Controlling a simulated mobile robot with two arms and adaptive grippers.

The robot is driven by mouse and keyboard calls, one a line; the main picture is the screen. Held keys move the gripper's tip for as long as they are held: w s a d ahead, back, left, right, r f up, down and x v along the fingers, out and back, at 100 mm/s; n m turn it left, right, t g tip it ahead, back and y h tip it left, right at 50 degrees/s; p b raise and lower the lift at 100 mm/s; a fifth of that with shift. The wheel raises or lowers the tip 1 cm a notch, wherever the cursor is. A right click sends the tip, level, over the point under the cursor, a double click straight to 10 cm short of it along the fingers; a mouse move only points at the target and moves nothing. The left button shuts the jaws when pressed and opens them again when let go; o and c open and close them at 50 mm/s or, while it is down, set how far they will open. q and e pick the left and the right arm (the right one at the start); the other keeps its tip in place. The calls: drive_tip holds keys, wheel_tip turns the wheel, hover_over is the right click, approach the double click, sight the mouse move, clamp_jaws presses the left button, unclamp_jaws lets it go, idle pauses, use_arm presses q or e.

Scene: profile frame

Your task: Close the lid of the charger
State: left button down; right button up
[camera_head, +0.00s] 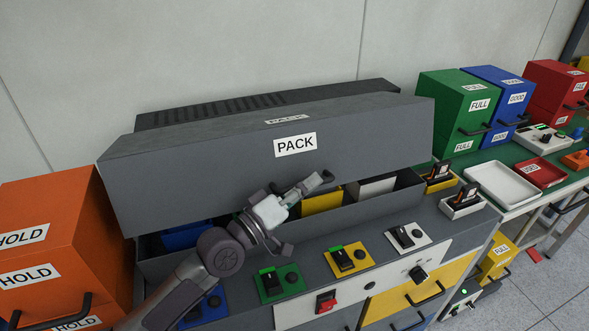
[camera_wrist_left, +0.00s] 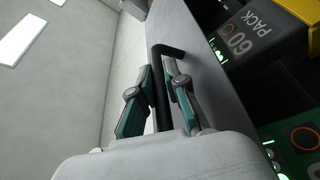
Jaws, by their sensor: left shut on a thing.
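The charger is a long dark grey cabinet. Its grey lid (camera_head: 200,185), with a white PACK label (camera_head: 295,145) on its front, is raised above an open trough (camera_head: 408,190), leaving a gap along the front. My left gripper (camera_head: 326,179) is at the lid's front lower edge, right of the label. In the left wrist view its teal-padded fingers (camera_wrist_left: 160,78) are shut on the lid's black bar handle (camera_wrist_left: 168,50); the lid's grey face (camera_wrist_left: 210,85) lies just beside it. My left forearm hides part of the trough. My right gripper is not in view.
Coloured packs, blue, yellow (camera_head: 322,201) and white (camera_head: 376,188), sit in the trough. Below are coloured switch panels (camera_head: 347,258). Orange HOLD boxes (camera_head: 50,230) stand at left. Green (camera_head: 455,100) and blue boxes and a white tray (camera_head: 500,183) stand at right.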

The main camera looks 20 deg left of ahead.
use_arm(q)
wheel_tip(320, 180, down, 7)
drive_tip(key=s+d+b, duration=0.1)
drive_tip(key=b, duration=0.2)
drive_tip(key=shift+s+d+f+b, duration=0.15)
drive_tip(key=shift+s+b, duration=0.2)
drive_tip(key=shift+s, duration=0.05)
drive_tip(key=c, duration=1.2)
unclamp_jaws()
drive_tip(key=shift+w, duration=0.1)
drive_tip(key=v, duration=1.2)
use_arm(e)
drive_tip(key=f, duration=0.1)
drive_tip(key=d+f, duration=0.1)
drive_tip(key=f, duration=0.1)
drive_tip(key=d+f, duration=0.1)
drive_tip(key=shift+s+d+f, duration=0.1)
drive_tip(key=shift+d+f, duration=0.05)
